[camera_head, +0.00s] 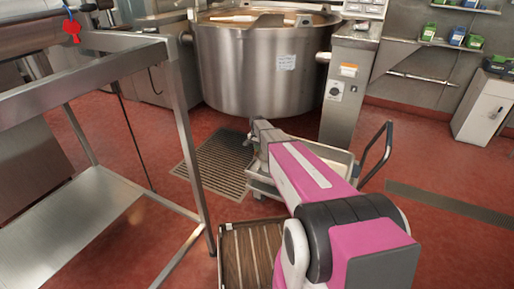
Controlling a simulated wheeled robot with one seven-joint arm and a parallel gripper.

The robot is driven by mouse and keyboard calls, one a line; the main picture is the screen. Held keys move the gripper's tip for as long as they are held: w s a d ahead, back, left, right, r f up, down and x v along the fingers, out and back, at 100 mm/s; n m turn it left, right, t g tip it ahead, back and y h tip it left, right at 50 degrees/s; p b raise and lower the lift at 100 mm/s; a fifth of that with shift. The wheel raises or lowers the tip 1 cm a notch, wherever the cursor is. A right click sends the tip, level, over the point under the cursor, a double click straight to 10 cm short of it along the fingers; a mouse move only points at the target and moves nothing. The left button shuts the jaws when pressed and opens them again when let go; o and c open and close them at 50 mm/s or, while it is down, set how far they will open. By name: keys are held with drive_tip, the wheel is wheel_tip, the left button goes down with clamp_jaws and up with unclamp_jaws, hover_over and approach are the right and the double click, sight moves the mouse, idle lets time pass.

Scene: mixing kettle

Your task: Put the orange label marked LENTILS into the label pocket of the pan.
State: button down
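The pan, a large round steel kettle (235,75), stands at the back centre. A small whitish card (286,62) is on its front; its print is too small to read, and I cannot tell whether it sits in a pocket. A small orange and white sticker (348,70) is on the steel control column right of the pan; I cannot read it. I cannot make out a label marked LENTILS. My magenta arm reaches up from the lower right toward the pan's base.
A steel table frame (185,140) fills the left. A low trolley with a dark handle (388,150) stands partly behind my arm. A floor grate (215,160) lies before the pan. Wall shelves (440,45) with green and blue boxes and a white cabinet (484,110) are right. Red floor is clear at right.

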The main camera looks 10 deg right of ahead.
drive_tip(key=shift+f, duration=0.65)
drive_tip(key=shift+f, duration=0.35)
idle(0.3)
drive_tip(key=c, duration=0.8)
unclamp_jaws()
drive_tip(key=shift+r, duration=0.15)
drive_tip(key=shift+r, duration=3.4)
drive_tip(key=s+r+n, duration=0.2)
drive_tip(key=s+r, duration=0.1)
drive_tip(key=s, duration=0.9)
drive_tip(key=s+r+n, duration=0.2)
drive_tip(key=s+r, duration=0.2)
drive_tip(key=s, duration=0.8)
drive_tip(key=s+r+n, duration=0.3)
drive_tip(key=s+r, duration=0.1)
drive_tip(key=s, duration=0.9)
